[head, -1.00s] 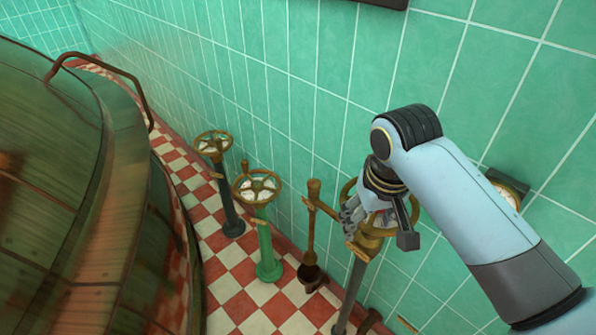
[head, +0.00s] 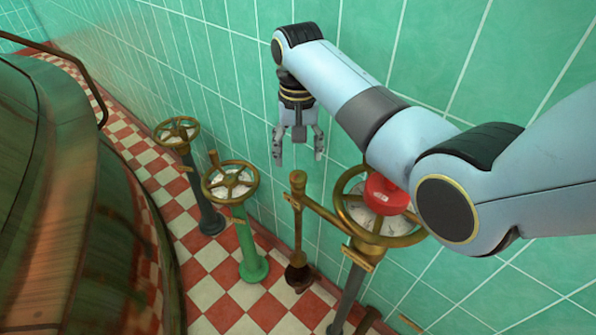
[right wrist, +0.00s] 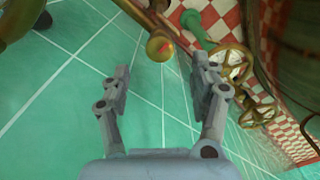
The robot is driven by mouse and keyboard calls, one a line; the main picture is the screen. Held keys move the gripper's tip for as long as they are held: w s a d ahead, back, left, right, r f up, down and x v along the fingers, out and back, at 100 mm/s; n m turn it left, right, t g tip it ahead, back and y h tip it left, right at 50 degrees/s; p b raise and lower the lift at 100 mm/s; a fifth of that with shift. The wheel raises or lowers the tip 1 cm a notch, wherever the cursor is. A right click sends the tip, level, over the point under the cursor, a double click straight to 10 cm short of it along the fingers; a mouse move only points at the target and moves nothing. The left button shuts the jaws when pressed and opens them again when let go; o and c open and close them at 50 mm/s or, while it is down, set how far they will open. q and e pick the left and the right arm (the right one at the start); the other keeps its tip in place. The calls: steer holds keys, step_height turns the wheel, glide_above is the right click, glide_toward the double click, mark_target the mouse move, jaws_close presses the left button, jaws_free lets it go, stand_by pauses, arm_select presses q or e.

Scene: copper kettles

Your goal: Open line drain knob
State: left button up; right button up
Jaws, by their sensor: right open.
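My right gripper (head: 298,150) is open and empty, pointing down in front of the green wall. Its spread fingers also show in the right wrist view (right wrist: 161,68). Below it is a brass knob (head: 298,180) on top of a thin upright brass rod with a dark foot. In the right wrist view this knob (right wrist: 159,47) lies just beyond the fingertips, apart from them. No readable label tells me whether it is the line drain knob. My left gripper is not in view.
A large brass handwheel (head: 355,220) with a red cap (head: 386,194) stands right of the knob, partly behind my arm. Two more handwheels, one on a green post (head: 229,182) and one on a dark post (head: 177,131), stand left. A copper kettle (head: 60,200) fills the left.

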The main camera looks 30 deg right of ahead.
mark_target(298, 175)
steer(key=f, duration=0.4)
steer(key=shift+w, duration=0.2)
step_height(298, 175, down, 3)
steer(key=shift+r+b, duration=0.15)
steer(key=shift+b, duration=0.35)
steer(key=shift+c, duration=0.4)
steer(key=c, duration=1.1)
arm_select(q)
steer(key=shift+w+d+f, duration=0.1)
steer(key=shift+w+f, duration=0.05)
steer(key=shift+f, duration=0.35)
arm_select(e)
steer(key=shift+o, duration=0.2)
